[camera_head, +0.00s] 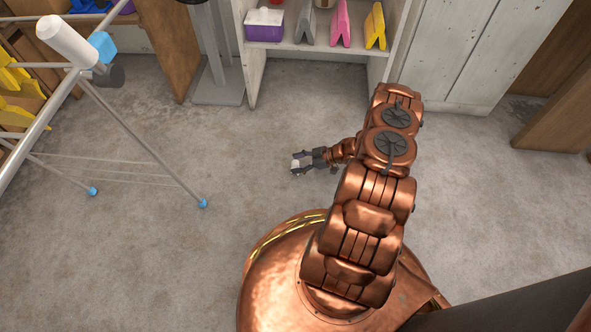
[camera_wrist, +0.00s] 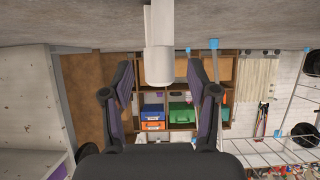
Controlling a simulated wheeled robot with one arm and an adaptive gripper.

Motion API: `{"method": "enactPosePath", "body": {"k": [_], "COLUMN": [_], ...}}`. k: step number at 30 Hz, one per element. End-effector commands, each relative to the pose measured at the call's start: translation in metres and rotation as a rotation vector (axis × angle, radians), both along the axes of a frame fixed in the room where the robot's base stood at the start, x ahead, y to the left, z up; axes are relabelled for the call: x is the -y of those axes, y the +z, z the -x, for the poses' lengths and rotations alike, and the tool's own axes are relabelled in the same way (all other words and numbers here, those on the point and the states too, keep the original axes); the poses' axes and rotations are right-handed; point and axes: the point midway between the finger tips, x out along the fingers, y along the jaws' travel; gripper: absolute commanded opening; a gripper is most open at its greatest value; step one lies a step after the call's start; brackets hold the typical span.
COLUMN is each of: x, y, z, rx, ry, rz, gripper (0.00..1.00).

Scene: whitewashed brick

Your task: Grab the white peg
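A white peg (camera_wrist: 159,30) shows as a thick white cylinder in the wrist view, running from the top edge to just between my fingers. Its far end is cut off by the frame. My gripper (camera_wrist: 160,77) is open, with one dark finger on each side of the peg and a visible gap to both. In the head view my gripper (camera_head: 305,163) is low over the floor, left of my arm. A small pale patch shows at its fingertips; it is too small there to tell the peg's shape.
A metal rack (camera_head: 150,148) with blue-capped legs stands at the left, with a white cylinder (camera_head: 66,40) at its top. A white shelf (camera_head: 318,48) with coloured items stands at the back. The concrete floor (camera_head: 265,125) around my gripper is clear.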

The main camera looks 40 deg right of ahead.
Motion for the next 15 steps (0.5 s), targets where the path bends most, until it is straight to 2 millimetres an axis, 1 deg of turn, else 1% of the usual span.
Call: {"method": "enactPosePath", "body": {"k": [1,2,15], "x": [0.0001,0.0001,0.0001], "y": [0.0001,0.0001,0.0001], "z": [0.0001,0.0001,0.0004], "rx": [0.000,0.000,-0.001], "ry": [0.000,0.000,0.000], "rz": [0.000,0.000,-0.001], "gripper": [0.54,0.51,0.05]}}
